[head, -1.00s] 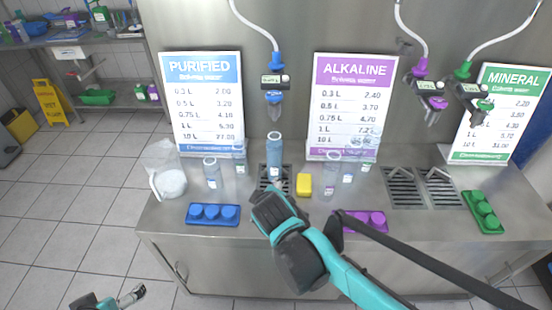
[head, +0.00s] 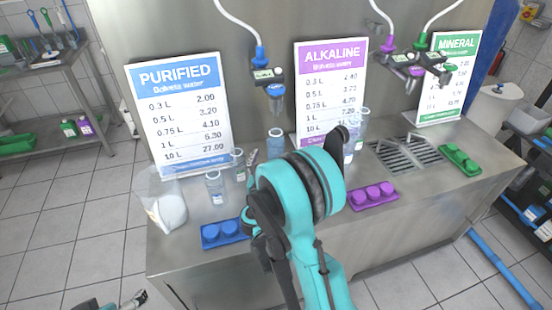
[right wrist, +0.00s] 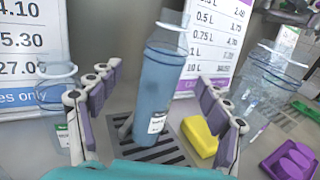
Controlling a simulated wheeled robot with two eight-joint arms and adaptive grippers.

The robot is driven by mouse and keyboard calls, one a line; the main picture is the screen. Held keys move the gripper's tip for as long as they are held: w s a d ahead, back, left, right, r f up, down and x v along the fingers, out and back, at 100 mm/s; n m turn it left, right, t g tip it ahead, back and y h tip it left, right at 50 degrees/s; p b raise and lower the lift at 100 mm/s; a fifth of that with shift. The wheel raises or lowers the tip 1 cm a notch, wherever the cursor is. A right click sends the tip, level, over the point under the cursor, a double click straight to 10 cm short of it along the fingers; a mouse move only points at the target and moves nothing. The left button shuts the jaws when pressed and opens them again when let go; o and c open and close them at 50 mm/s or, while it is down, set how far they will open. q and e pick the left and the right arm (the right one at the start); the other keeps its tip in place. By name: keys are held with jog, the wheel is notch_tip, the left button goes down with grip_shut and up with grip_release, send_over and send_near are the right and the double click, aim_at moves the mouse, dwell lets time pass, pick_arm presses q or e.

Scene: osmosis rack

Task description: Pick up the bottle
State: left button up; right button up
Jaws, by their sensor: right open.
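The bottle (right wrist: 160,92), a tall bluish one with a white label, stands on the drain grate; only its upper part (head: 275,138) shows in the head view, behind my arm. In the right wrist view my right gripper (right wrist: 157,95) is open, with its purple-padded fingers on either side of the bottle and visible gaps between. In the head view the right arm hides most of that gripper. My left gripper (head: 130,301) is at the bottom left edge, low and far from the bottle, partly cut off.
A yellow block (right wrist: 200,136) lies right of the bottle. Clear empty bottles (head: 215,188) stand to the left, others to the right. Blue (head: 222,233), purple (head: 373,196) and green (head: 460,158) cap trays line the counter's front. A dispenser nozzle (head: 275,92) hangs above the bottle.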

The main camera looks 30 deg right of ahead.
aim_at(276, 143)
jog(key=x, duration=0.2)
jog(key=b+x, duration=0.1)
jog(key=x, duration=0.3)
jog(key=shift+w+d+r, duration=0.1)
jog(key=shift+d+r, duration=0.2)
jog(key=shift+d, duration=0.15)
grip_shut()
jog(key=shift+r, duration=0.1)
